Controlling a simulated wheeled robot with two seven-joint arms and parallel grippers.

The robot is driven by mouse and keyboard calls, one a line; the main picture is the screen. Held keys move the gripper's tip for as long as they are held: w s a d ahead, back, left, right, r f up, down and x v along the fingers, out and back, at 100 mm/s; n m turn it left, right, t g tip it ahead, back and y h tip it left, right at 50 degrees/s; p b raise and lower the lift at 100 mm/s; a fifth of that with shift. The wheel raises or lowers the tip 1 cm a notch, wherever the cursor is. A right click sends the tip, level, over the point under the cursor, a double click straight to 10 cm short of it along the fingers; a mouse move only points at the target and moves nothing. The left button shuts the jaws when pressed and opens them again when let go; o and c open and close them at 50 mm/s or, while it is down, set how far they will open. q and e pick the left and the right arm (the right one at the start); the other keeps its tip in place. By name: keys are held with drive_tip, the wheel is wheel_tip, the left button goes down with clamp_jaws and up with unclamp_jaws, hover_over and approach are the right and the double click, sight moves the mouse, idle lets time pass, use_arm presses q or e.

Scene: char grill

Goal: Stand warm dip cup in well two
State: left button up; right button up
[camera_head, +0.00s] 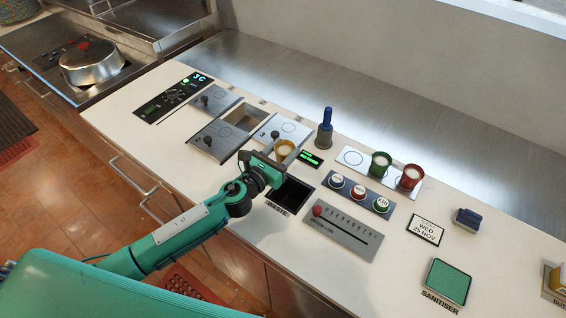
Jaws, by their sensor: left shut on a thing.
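A yellow cup with pale contents (285,150) is between the fingers of my left gripper (276,156). The gripper is shut on it, just above the counter, in front of the grey lidded panels. A green cup (380,165) and a red cup (409,178) stand upright on a white strip with ring marks (352,157). The steel wells form a group behind and left of the gripper. One well is uncovered (240,116), and the others show grey lids with dark knobs (214,98). The gripper hides part of this group. I cannot read clear well numbers. My right gripper is not in view.
A dark square waste opening (291,195) lies just right of the gripper. A blue-handled tool (325,130) stands upright behind it. Round buttons (359,192), a slider panel (342,227) and a sanitiser pad (448,283) lie to the right. The counter's back strip is clear.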

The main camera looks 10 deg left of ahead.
use_arm(q)
wheel_tip(320, 180, down, 4)
drive_tip(key=shift+r+b, duration=0.1)
drive_tip(key=shift+b, duration=0.65)
drive_tip(key=shift+f, duration=0.25)
drive_tip(key=shift+f, duration=0.1)
drive_tip(key=o, duration=0.6)
drive_tip(key=shift+f, duration=0.1)
drive_tip(key=o, duration=0.4)
